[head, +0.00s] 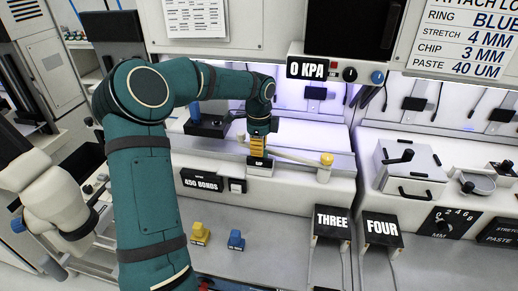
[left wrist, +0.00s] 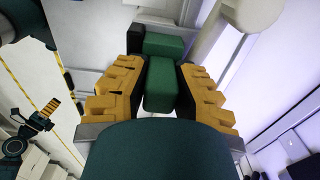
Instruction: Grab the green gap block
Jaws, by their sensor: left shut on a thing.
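My left gripper (head: 258,148) is at the front of the lit bonder, just above the small black GAP label (head: 258,163). In the left wrist view its yellow ribbed fingers (left wrist: 160,88) are shut on the green gap block (left wrist: 161,84), one finger on each side. Another green part shows just beyond it, and I cannot tell whether it belongs to the same block. In the head view the fingers hide the block, and I cannot tell whether it touches the ledge. My right gripper does not show clearly in either view.
A pale lever with a yellow knob (head: 327,160) runs right beside the gripper. A yellow block (head: 200,233) and a blue block (head: 236,240) stand on the grey bench (head: 270,262). Signs THREE (head: 332,221) and FOUR (head: 382,229) stand right. A lidded box (head: 408,163) is farther right.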

